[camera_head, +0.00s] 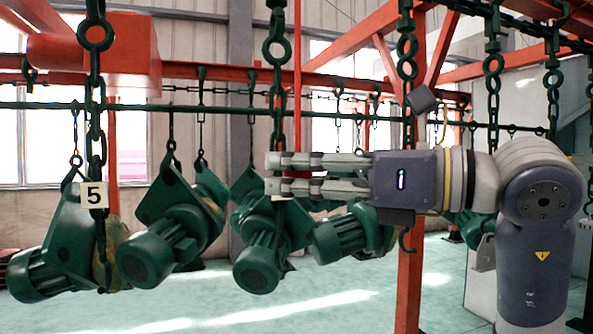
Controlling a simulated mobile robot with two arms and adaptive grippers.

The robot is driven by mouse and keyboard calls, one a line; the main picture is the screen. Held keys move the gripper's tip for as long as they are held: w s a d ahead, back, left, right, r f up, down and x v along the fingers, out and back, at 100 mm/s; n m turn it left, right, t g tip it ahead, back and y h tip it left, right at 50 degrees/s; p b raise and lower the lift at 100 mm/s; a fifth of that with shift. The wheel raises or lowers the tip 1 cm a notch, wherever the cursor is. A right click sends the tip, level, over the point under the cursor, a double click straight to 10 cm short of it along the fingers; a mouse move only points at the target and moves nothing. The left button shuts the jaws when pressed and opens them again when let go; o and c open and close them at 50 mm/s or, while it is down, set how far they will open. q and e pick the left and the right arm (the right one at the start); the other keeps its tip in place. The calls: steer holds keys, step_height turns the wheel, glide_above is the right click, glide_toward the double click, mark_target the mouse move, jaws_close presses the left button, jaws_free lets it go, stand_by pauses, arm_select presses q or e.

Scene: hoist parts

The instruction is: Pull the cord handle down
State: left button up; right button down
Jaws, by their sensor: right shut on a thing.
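A thin red cord (297,85) hangs straight down from the top of the camera_head view and meets my right gripper (276,174). My right gripper comes in from the right, level, with its fingers pointing left. Its fingers are shut on the cord handle, which is mostly hidden between and behind them. I cannot make out the handle's shape or lower end. My left gripper is not in view.
Several green hoist motors (261,262) hang in a row from chains behind and left of my gripper. Dark chains (407,50) and a red post (410,285) stand near my right arm.

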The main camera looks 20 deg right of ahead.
steer(key=shift+f, duration=0.8)
steer(key=c, duration=1.3)
jaws_free()
steer(key=shift+r, duration=0.1)
steer(key=shift+s, duration=0.1)
steer(key=shift+d, duration=0.2)
steer(key=v, duration=1.1)
steer(key=shift+s+d, duration=0.2)
steer(key=shift+s, duration=0.15)
